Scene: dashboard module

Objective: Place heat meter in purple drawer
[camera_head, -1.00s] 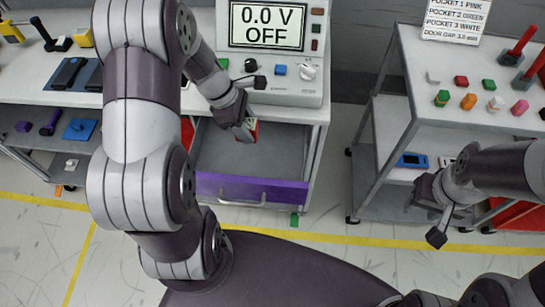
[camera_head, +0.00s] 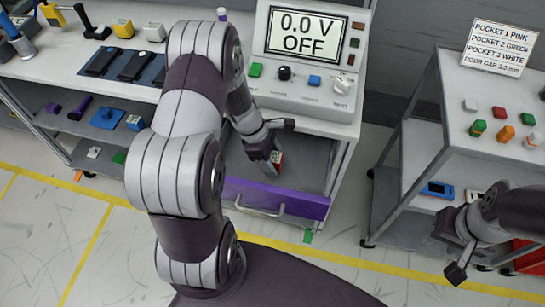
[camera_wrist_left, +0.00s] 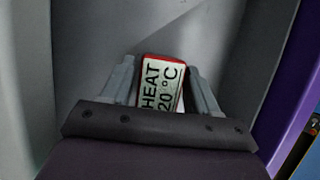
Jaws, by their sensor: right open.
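The heat meter (camera_wrist_left: 162,84) is a small red block with a white face reading "HEAT 20 °C". In the left wrist view it sits between the two fingers of my left gripper (camera_wrist_left: 163,75), which appears shut on it. In the head view the heat meter (camera_head: 277,157) shows at the tip of my left gripper (camera_head: 272,156), inside the outline of the open purple drawer (camera_head: 306,205). I cannot tell whether it touches the drawer floor. My right gripper (camera_head: 459,250) is open and empty at the right, away from the drawer.
A voltage unit (camera_head: 310,100) reading "0.0 V OFF" stands on the bench above the drawer. A shelf cart with coloured blocks (camera_head: 502,133) and a sign (camera_head: 497,48) stands at the right. Tools and dark modules (camera_head: 138,66) lie on the left bench.

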